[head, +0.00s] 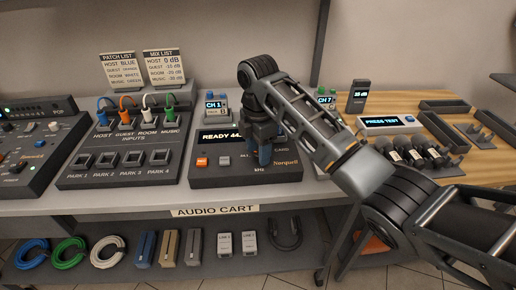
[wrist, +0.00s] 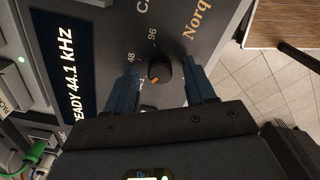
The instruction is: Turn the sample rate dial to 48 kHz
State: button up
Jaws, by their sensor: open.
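The sample rate dial (wrist: 160,68) is a small black knob with an orange pointer mark on the recorder's dark panel. In the wrist view its mark points down and left, away from the printed 48 and 96. The recorder's display (wrist: 62,68) reads READY 44.1 kHz. My gripper (wrist: 162,75) is open, with one blue finger on each side of the dial; I cannot tell whether either touches it. In the head view my gripper (head: 264,154) reaches down over the recorder (head: 235,178) and hides the dial.
A patch box (head: 118,170) with plugged cables stands further left. A PRESS TEST unit (head: 392,121) and microphones stand on the wooden table at right.

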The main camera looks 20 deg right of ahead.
grip_shut()
dwell(0.5)
jog(key=shift+r+m+p, duration=0.1)
jog(key=shift+m+p, duration=0.2)
jog(key=shift+p, duration=0.2)
jog(key=shift+r+m+p, duration=0.1)
jog(key=shift+m+p, duration=0.4)
jog(key=shift+p, duration=0.2)
jog(key=m+p, duration=0.2)
jog(key=shift+m+p, duration=0.3)
jog(key=m+p, duration=0.3)
jog(key=m, duration=0.1)
jog(key=shift+m+p, duration=0.7)
jog(key=shift+m, duration=1)
